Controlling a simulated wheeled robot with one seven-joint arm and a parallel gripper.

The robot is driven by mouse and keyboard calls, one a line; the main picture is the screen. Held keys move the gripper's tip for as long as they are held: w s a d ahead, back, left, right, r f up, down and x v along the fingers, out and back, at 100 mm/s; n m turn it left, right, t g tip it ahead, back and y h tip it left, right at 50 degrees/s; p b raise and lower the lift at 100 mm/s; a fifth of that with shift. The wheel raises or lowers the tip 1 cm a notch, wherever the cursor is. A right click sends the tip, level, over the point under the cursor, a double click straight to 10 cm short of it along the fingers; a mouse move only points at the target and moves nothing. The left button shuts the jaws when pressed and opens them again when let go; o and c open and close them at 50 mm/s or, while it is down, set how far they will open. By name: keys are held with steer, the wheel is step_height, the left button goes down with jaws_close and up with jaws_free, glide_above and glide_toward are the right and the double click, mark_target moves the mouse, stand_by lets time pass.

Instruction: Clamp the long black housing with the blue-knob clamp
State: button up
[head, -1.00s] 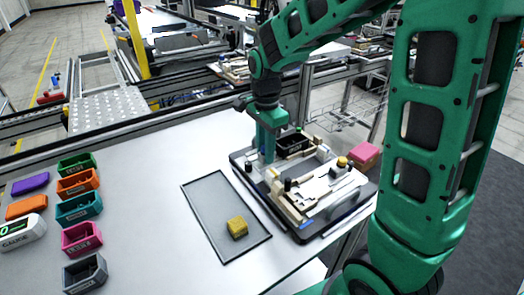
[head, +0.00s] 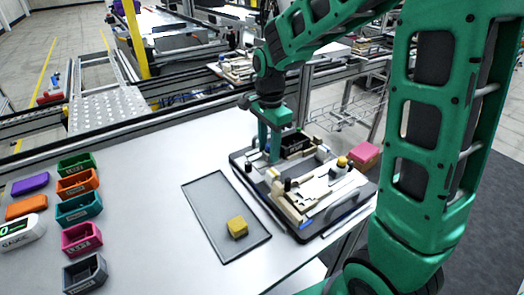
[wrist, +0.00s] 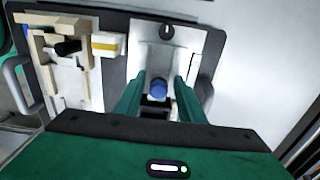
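The long black housing (head: 297,144) sits in the back part of the pallet fixture (head: 316,228), with a pale label on its side. My gripper (head: 271,158) points down just left of it in the head view. In the wrist view the blue knob (wrist: 158,87) of the clamp lies between the two green fingers of my gripper (wrist: 160,80), with a gap on each side. The fingers are apart and hold nothing. A black part (wrist: 155,110) shows below the knob, partly hidden; I cannot tell whether it is housing or clamp.
A grey tray (head: 208,207) with a yellow block (head: 237,227) lies left of the fixture. A pink block (head: 365,155) stands at its right. Several coloured bins, among them a teal bin (head: 79,209), line the table's left. The table between is clear.

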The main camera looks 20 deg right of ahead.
steer(key=shift+r, duration=4)
